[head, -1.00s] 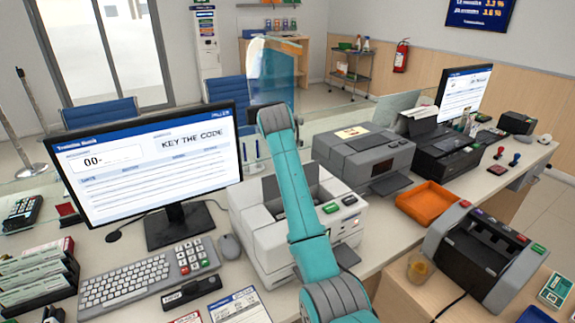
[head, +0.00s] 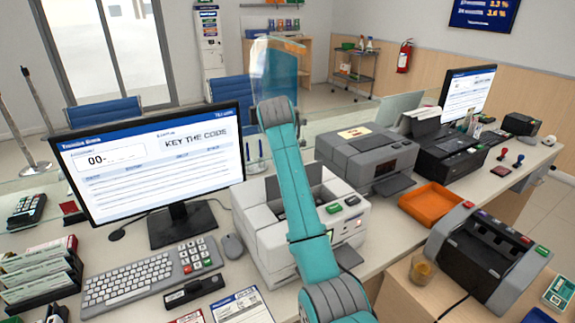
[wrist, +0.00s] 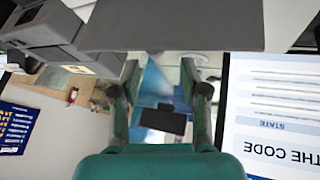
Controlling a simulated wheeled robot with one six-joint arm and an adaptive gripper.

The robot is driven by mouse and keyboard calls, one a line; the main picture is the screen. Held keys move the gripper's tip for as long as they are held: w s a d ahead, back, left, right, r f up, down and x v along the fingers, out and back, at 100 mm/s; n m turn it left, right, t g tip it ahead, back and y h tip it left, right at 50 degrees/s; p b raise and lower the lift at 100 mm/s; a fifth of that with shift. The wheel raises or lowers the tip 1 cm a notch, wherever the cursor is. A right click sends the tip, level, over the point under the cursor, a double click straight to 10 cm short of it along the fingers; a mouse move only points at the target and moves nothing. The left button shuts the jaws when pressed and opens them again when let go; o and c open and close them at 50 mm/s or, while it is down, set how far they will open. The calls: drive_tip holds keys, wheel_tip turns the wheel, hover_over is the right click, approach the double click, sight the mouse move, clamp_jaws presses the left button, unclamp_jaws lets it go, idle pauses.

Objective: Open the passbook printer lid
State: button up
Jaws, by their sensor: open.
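The passbook printer seems to be the white and grey machine (head: 262,232) at the middle of the counter, right of the monitor. My arm crosses in front of it and hides much of its top. A grey panel (head: 318,177), apparently its raised lid, shows behind the dark top opening. In the wrist view a wide dark grey panel (wrist: 170,25), probably this lid, fills the top, close to the fingertips; contact cannot be told. My gripper (wrist: 160,75) is open, with nothing visible between its teal fingers.
The monitor (head: 150,160) and keyboard (head: 150,270) stand left of the machine. A grey printer (head: 368,155) and an orange tray (head: 431,204) are on its right. A dark counting machine (head: 482,252) stands at front right. A glass screen runs along the counter's back.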

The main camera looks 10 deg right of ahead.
drive_tip(key=v, duration=0.9)
drive_tip(key=shift+a, duration=0.15)
